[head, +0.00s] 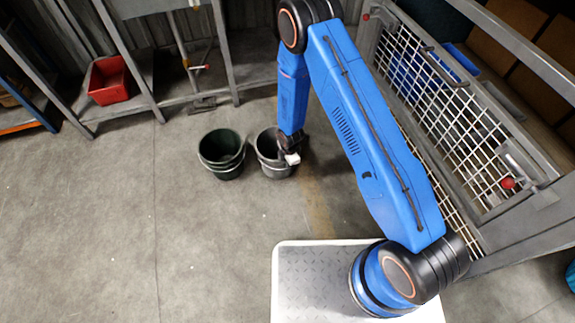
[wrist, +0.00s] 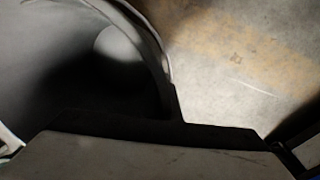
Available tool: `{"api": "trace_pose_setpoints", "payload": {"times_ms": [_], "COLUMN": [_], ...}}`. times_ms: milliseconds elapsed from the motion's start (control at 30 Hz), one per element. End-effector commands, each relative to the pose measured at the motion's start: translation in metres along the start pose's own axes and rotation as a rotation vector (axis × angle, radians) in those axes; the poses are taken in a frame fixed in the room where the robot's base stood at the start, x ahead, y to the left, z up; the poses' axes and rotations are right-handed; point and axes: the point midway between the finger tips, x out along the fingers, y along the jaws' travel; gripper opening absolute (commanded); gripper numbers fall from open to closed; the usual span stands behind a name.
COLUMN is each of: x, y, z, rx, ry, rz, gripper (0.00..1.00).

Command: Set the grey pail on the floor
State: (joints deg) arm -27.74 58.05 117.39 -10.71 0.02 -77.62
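The grey pail (head: 273,160) is in the head view, upright, just right of a dark green pail (head: 222,155). It appears to be at floor level, but I cannot tell whether its base touches the floor. My gripper (head: 291,157) is at the right side of the grey pail's rim, reaching down from above. In the wrist view the grey pail (wrist: 95,45) fills the upper left, with its curved rim running down to my gripper's dark edge. The fingertips are not clear in either view, so I cannot tell whether they are closed on the rim.
A red bin (head: 107,80) sits on a low shelf at the back left. A mesh-sided cage cart (head: 440,110) stands to the right. The concrete floor (head: 110,220) is clear at the left and front of the pails.

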Motion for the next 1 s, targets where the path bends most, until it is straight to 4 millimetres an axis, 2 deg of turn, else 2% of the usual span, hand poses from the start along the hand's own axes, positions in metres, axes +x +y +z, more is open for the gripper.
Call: {"api": "trace_pose_setpoints", "payload": {"times_ms": [167, 200, 267, 667, 833, 1000], "x": [0.0, 0.0, 0.0, -0.005, -0.024, -0.052], "y": [0.0, 0.0, 0.0, 0.0, 0.0, 0.001], "z": [0.0, 0.0, 0.0, 0.0, 0.0, 0.0], "rx": [0.0, 0.0, 0.0, 0.002, 0.002, 0.001], "ry": [0.0, 0.0, 0.0, -0.001, -0.001, -0.001], "rz": [0.0, 0.0, 0.0, 0.0, 0.002, 0.002], "gripper": [0.0, 0.12, 0.24, 0.24, 0.24, 0.24]}}
